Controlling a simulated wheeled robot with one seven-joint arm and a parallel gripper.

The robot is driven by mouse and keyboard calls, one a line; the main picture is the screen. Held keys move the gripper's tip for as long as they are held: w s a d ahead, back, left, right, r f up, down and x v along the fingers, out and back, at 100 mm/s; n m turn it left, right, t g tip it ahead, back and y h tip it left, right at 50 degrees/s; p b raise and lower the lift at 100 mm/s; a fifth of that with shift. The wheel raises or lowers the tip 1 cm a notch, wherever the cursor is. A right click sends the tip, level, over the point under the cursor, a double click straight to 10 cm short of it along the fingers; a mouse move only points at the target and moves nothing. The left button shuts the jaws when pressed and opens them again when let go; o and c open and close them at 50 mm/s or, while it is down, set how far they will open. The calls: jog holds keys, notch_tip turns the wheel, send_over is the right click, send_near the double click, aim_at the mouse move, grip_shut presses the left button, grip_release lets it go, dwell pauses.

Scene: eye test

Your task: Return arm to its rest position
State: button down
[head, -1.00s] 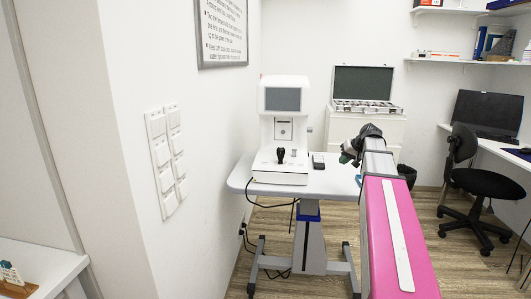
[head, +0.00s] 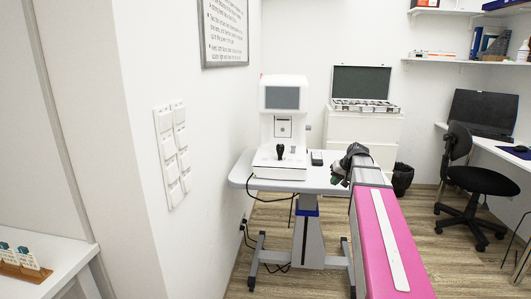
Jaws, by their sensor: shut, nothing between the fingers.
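My arm, pink and grey, reaches from the bottom right toward the middle of the head view. My gripper (head: 340,173), small and dark, is at its far end, by the right side of the white instrument table (head: 240,182). It is shut and empty. Its fingertips are small and partly lost against the dark wrist. The white eye-test machine (head: 283,125), with a grey screen and a black joystick, stands on that table, left of my gripper and apart from it.
A small dark device (head: 317,158) lies on the table near my gripper. A white cabinet (head: 345,130) holds an open lens case (head: 362,85) behind. A black office chair (head: 470,180) and a desk (head: 500,153) are at the right. A white counter (head: 60,262) is at the lower left.

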jog(key=s+a+f+g+h, duration=0.2)
jog(key=s+a+f, duration=0.3)
jog(key=s+f, duration=0.6)
jog(key=s+a+f+g+h, duration=0.2)
jog(key=s+a+f, duration=0.4)
jog(key=s+f, duration=0.6)
jog(key=shift+a+f, duration=0.15)
